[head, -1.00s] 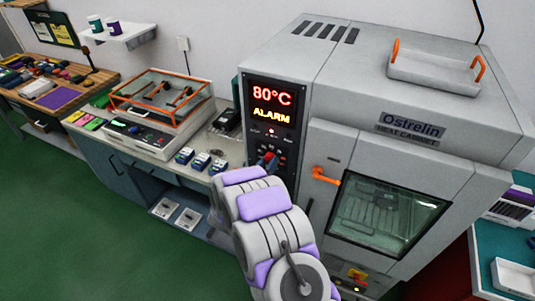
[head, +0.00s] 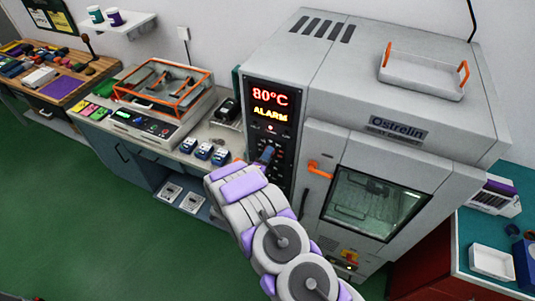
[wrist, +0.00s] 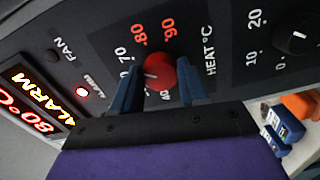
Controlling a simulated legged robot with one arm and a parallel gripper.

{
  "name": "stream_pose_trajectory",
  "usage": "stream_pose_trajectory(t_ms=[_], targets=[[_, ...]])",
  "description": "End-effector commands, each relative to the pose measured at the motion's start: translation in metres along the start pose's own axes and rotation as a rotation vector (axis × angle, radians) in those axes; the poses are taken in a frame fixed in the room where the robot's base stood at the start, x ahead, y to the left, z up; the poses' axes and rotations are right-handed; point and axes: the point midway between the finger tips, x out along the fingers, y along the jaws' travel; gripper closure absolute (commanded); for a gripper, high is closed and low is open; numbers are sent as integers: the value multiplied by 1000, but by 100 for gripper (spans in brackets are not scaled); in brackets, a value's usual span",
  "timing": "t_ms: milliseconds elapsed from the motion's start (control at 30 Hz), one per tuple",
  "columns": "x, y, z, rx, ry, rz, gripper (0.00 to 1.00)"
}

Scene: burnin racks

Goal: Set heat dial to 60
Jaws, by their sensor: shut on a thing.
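The dial's small white mark faces left, toward the partly covered numbers below 70; the exact value is hard to read. The printed 80 and 90 are red. In the head view, my gripper (head: 266,154) is at the panel of the Ostrelin heat cabinet (head: 390,90), and the dial is hidden. The display (head: 270,103) reads 80°C and ALARM.
Another dial (wrist: 298,38) with 10 and 20 marks sits beside the heat dial. A FAN label and a lit red alarm lamp (wrist: 82,91) are on the panel. Green floor (head: 110,220) lies open at left.

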Motion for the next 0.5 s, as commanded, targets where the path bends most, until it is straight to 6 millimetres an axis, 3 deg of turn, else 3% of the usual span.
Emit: stream_pose_trajectory(t_ms=[500], targets=[[-1,-3,-1,-458,7,-8,88]])
